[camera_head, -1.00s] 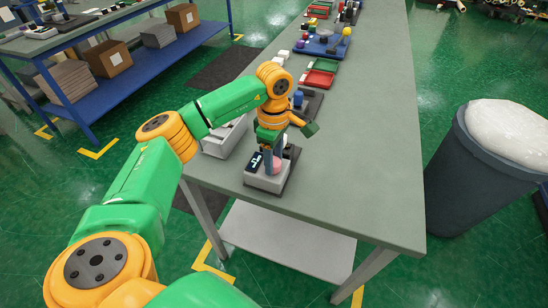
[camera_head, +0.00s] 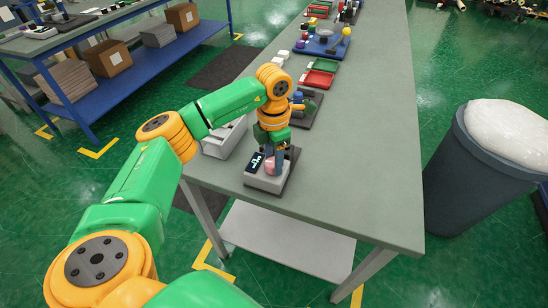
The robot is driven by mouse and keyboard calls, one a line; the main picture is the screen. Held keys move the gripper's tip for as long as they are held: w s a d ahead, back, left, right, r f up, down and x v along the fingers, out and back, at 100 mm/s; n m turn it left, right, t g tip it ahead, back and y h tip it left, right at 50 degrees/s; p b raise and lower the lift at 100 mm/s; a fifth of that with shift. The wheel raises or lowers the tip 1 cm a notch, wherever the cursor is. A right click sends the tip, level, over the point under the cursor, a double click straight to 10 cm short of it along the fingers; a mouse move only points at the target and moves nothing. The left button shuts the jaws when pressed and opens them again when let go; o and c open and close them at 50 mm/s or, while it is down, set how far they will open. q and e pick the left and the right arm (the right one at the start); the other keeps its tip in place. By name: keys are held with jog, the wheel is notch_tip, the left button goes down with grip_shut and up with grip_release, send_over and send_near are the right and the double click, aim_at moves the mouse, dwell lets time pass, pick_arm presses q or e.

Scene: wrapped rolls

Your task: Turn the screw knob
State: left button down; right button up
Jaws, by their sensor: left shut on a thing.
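The screw knob (camera_head: 269,165) is a small pink knob on top of a light grey box (camera_head: 263,182) with a small dark display (camera_head: 256,162). The box stands on a dark base near the table's front left edge. My left gripper (camera_head: 274,162) points down over the box and is shut on the knob, its fingers on either side of it. The gripper body hides part of the knob and of the base behind. My right gripper is not in view.
The long grey table (camera_head: 350,190) is clear to the right of the box. A light grey bin (camera_head: 224,138) stands left of my wrist. Behind are a dark board with a blue part (camera_head: 298,97), a red tray (camera_head: 319,79) and a green tray (camera_head: 325,66). A dark waste bin (camera_head: 480,180) stands right of the table.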

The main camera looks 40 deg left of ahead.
pick_arm(q)
jog(key=n, duration=0.5)
jog(key=shift+n, duration=0.3)
jog(key=n+p, duration=0.1)
jog(key=n, duration=0.8)
jog(key=shift+p, duration=0.35)
jog(key=shift+n+p, duration=0.35)
jog(key=shift+n, duration=1.95)
jog(key=shift+s+f, duration=0.1)
jog(key=shift+c, duration=1.7)
grip_release()
